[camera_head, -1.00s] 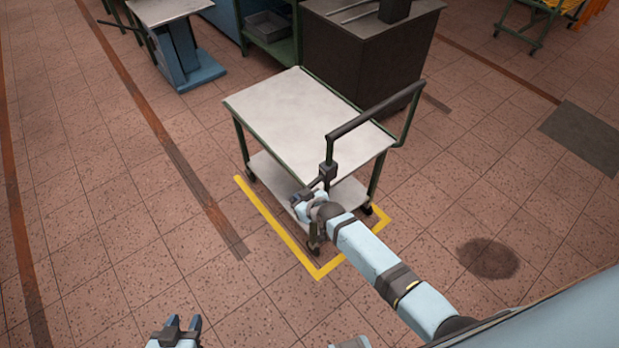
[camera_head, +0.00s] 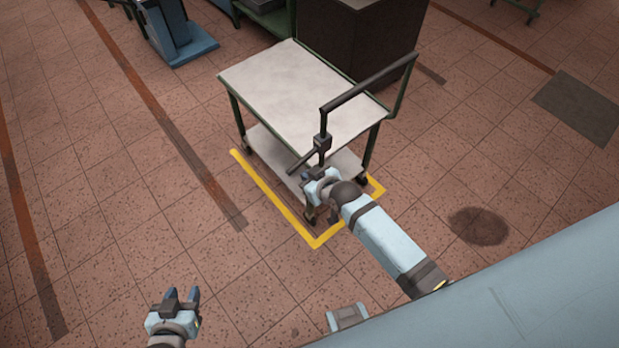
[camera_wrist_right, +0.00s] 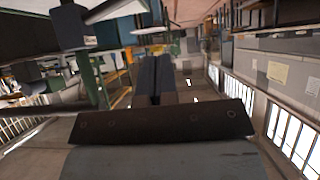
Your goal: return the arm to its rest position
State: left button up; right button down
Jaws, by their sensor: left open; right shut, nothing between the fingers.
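My right arm (camera_head: 385,240) reaches from the lower right toward the handle side of a cart. My right gripper (camera_head: 312,174) is beside the cart's dark handle post, seen from above; whether it touches the cart is hard to tell. In the right wrist view its two dark fingers (camera_wrist_right: 153,78) are together with nothing between them. My left gripper (camera_head: 181,294) is at the lower left over bare floor. Its fingers are apart and empty. Most of my left arm is outside the view.
The cart (camera_head: 295,85) has a bare pale top and a dark handle (camera_head: 368,82). It stands partly inside a yellow floor marking (camera_head: 272,203). A dark cabinet (camera_head: 360,40) is close behind it. The tiled floor at left is clear.

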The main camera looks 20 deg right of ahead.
jog(key=shift+s+r, duration=0.25)
jog(key=shift+s, duration=0.1)
dwell(0.3)
jog(key=s+d+r, duration=0.1)
jog(key=s, duration=0.8)
jog(key=s+d+r+m, duration=0.1)
jog(key=s+d, duration=0.1)
jog(key=s, duration=0.8)
jog(key=shift+s+d, duration=0.25)
jog(key=shift+s, duration=0.05)
jog(key=shift+h, duration=0.3)
